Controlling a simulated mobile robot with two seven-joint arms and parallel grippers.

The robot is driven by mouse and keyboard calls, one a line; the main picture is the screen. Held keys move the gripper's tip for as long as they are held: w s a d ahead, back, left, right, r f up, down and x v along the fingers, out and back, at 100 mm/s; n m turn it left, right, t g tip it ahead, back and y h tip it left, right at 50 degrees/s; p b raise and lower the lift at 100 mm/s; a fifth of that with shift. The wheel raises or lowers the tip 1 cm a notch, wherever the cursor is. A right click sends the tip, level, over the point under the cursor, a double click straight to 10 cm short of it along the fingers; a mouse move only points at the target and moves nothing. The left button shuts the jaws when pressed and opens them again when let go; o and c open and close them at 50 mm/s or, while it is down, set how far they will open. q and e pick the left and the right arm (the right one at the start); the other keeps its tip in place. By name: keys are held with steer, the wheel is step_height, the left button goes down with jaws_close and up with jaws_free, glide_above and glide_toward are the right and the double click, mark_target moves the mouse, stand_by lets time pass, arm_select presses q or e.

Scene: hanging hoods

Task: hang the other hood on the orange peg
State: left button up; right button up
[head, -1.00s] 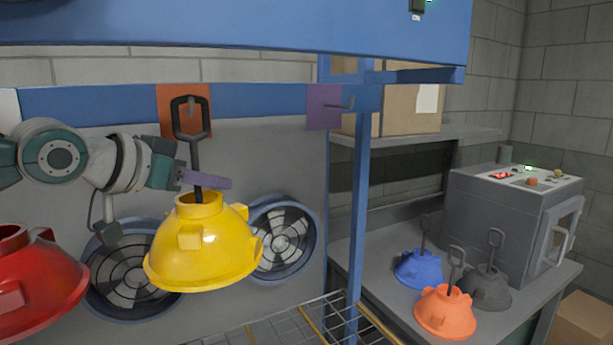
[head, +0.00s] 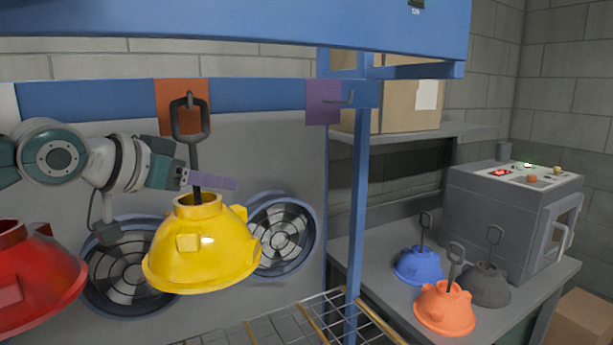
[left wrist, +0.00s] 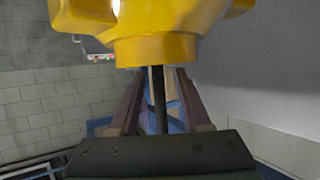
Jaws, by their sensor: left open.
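The yellow hood (head: 205,250) is upright in front of the back panel, its dark loop handle (head: 191,122) in front of the orange plate (head: 168,112). The orange peg's tip (head: 189,99) shows at the top of the loop, which appears to hang on it. My left gripper (head: 207,180) is open around the hood's thin rod, just above the collar. In the left wrist view the rod (left wrist: 159,98) stands between the two parted fingers, with space on both sides, and the yellow collar (left wrist: 155,50) is close by. My right gripper is out of view.
A red hood (head: 35,280) is at the left edge, partly cut off. A purple plate with an empty peg (head: 340,100) is to the right, beside a blue post (head: 357,210). Blue (head: 418,265), orange (head: 445,308) and dark grey (head: 488,286) hoods stand on the bench near a grey machine (head: 510,220).

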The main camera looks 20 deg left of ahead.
arm_select(q)
steer(key=shift+f, duration=0.1)
steer(key=shift+s+a, duration=0.1)
steer(key=shift+s, duration=0.35)
steer(key=b+v, duration=0.1)
steer(key=v, duration=0.6)
steer(key=shift+b, duration=0.35)
steer(key=shift+s+a+r, duration=0.2)
steer(key=shift+s+r, duration=0.2)
steer(key=shift+s, duration=0.1)
steer(key=shift+s+r, duration=0.3)
steer(key=shift+s, duration=0.1)
